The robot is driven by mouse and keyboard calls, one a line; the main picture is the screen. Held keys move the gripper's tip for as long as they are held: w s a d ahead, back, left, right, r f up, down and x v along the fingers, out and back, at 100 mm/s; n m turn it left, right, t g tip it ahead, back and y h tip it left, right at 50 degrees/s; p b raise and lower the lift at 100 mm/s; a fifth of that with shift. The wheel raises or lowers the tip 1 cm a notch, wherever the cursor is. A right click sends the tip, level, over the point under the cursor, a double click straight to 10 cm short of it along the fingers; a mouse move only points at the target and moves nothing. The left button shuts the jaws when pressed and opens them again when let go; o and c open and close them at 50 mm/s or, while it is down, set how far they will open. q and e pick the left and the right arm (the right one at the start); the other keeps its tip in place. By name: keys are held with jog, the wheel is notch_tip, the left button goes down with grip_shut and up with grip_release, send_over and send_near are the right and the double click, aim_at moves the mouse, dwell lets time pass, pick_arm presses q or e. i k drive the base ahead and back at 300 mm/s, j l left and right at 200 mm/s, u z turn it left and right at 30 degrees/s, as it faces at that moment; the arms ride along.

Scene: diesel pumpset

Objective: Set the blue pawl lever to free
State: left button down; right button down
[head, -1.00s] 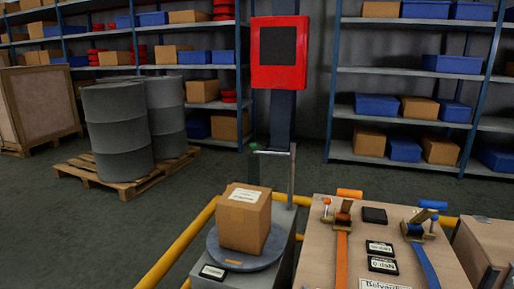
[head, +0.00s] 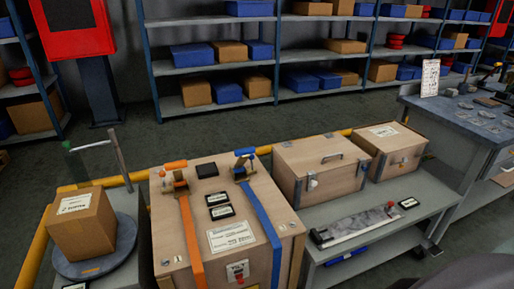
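The blue pawl lever (head: 244,152) is the blue-ended part of a small metal ratchet at the back right of a large wooden crate top. A blue strap (head: 262,215) runs from this ratchet forward over the crate's front edge. The lever's exact setting is too small to tell. A similar ratchet with an orange lever (head: 175,165) and an orange strap (head: 191,240) sits to its left on the same crate (head: 160,235). Neither of my grippers is in view.
Black labelled blocks and a paper label lie between the straps. A cardboard box (head: 83,222) on a round turntable stands left. Two smaller wooden cases (head: 321,165) stand on a grey bench (head: 385,205) to the right. A yellow rail (head: 142,176) runs behind.

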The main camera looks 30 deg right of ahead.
aim_at(252, 156)
jog(key=k+l+z, duration=0.1)
jog(key=z, duration=0.75)
jog(key=l, duration=0.1)
